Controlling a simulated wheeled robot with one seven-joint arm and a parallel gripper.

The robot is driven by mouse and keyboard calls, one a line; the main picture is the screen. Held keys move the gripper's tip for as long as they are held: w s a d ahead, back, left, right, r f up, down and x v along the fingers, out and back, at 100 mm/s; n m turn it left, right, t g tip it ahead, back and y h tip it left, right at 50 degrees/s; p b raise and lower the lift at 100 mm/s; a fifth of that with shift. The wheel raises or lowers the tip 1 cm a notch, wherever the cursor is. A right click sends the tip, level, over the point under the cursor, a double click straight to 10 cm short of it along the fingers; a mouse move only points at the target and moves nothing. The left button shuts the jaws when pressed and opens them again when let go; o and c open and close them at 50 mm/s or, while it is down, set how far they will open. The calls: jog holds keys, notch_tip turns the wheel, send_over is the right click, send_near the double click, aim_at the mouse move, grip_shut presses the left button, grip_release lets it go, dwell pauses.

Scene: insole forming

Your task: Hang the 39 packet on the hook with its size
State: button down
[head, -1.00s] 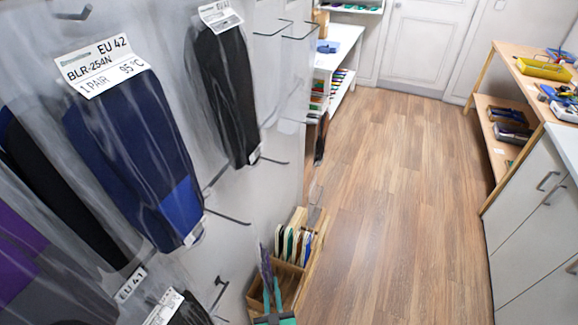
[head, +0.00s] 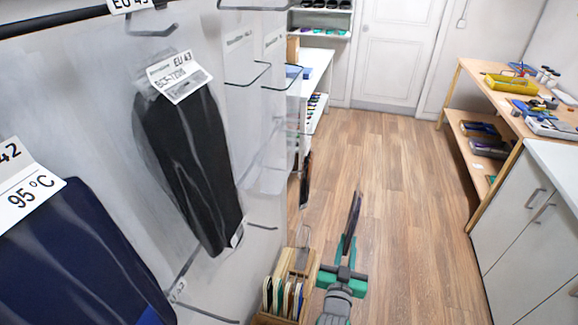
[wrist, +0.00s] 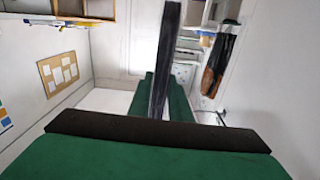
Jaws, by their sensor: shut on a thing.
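My gripper (head: 346,256) is in the lower middle of the head view, over the floor and right of the wall panel. Its green fingers are shut on a thin dark packet (head: 352,218), seen edge-on and standing up from the fingers. The wrist view also shows the packet (wrist: 166,50) between the green fingers. No size can be read on it. Packets hang on the panel: a black one marked EU 43 (head: 192,165) and a dark blue one marked 42 (head: 75,265). Bare hooks (head: 262,227) show lower on the panel. No 39 tag is readable.
A wooden box of upright coloured insoles (head: 285,295) stands just left of my gripper. Wire hooks (head: 245,75) stick out from the panel. A wooden bench (head: 485,65) and white cabinet (head: 525,205) stand at right. The floor between is clear.

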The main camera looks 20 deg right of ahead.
jog(key=shift+w, duration=0.1)
jog(key=shift+a, duration=0.1)
jog(key=w+a, duration=0.5)
jog(key=a, duration=0.2)
jog(key=w+a+f, duration=0.1)
jog(key=w+a, duration=0.3)
jog(key=a, duration=0.4)
jog(key=shift+w, duration=0.35)
jog(key=shift+f, duration=0.2)
jog(key=c, duration=1.6)
grip_release()
jog(key=shift+c, duration=0.2)
